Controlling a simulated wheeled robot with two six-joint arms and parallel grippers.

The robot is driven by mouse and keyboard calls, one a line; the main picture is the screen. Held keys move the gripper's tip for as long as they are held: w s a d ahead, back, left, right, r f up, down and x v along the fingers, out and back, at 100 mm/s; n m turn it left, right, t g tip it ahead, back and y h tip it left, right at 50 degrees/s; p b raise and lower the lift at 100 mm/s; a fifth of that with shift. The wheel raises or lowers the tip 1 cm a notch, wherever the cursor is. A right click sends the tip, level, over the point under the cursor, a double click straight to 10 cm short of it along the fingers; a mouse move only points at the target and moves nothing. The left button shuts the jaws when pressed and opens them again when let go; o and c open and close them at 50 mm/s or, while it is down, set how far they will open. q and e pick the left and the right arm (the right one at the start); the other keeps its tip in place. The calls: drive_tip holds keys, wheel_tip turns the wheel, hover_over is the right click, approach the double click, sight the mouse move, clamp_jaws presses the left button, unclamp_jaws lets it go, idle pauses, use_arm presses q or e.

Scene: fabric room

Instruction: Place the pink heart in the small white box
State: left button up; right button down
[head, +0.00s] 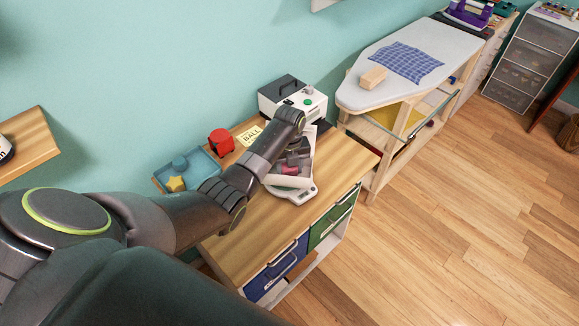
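My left arm reaches in from the left, and my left gripper (292,162) points down over a white device like a scale (304,194) on the wooden table. A small dark pink thing (291,169), which looks like the pink heart, shows right at the fingertips. A small white box (286,182) seems to sit on the device, just under and around the pink thing. I cannot tell whether the fingers grip the pink thing or whether it rests in the box. The arm hides part of this area. My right gripper is not in view.
A blue tray (205,166) with a yellow star (176,184), a red object (221,141) and a "BALL" card (250,135) lie along the wall. A black and white machine (292,97) stands behind. An ironing board (410,62) is to the right. The table's front right is clear.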

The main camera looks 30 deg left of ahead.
use_arm(q)
drive_tip(key=o, duration=0.4)
drive_tip(key=shift+o, duration=0.2)
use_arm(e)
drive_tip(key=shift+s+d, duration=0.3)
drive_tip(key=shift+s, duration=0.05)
use_arm(q)
drive_tip(key=shift+r, duration=0.5)
wheel_tip(320, 180, up, 11)
drive_tip(key=b, duration=0.1)
drive_tip(key=shift+r, duration=0.2)
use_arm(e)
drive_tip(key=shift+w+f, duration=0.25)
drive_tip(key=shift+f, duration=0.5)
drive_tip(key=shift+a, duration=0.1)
